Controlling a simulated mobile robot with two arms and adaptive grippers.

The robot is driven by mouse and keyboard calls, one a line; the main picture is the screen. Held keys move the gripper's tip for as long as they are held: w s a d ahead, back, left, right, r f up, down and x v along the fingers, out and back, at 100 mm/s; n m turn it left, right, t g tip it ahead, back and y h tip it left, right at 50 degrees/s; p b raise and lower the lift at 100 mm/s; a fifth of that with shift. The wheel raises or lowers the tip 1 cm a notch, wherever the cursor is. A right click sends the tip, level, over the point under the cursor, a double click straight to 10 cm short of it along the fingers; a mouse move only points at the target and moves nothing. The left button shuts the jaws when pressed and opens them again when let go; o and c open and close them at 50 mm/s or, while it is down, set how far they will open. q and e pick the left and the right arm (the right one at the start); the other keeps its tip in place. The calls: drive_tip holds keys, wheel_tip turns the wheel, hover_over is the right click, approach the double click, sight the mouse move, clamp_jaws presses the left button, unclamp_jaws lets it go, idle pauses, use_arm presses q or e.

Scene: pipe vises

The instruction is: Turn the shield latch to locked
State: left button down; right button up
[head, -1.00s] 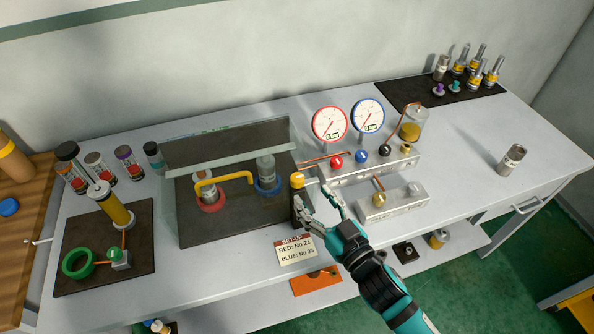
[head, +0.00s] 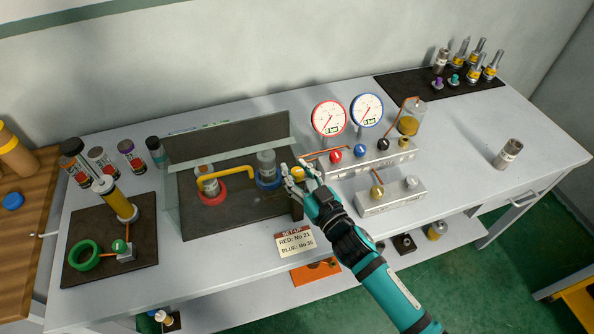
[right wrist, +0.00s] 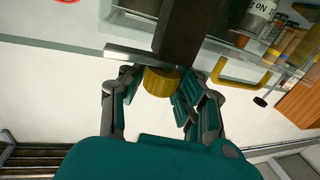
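The shield latch is a yellow knob (head: 297,173) on a dark post at the right edge of the clear shield (head: 172,205). My right gripper (head: 294,168) is at the knob, its fingers spread to either side of it. In the right wrist view the yellow knob (right wrist: 162,82) sits between the fingers, with small gaps seeming to show beside it. Firm contact cannot be made out. The shield has a yellow handle (head: 226,180) and covers a red ring (head: 212,194) and a blue ring (head: 268,182), each around a cylinder. My left gripper is out of view.
A valve block (head: 372,160) with red and blue gauges stands right of the latch. A smaller metal block (head: 392,199) is close to my right forearm. A setup card (head: 296,242) lies in front. The table's right part is mostly clear.

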clamp_jaws()
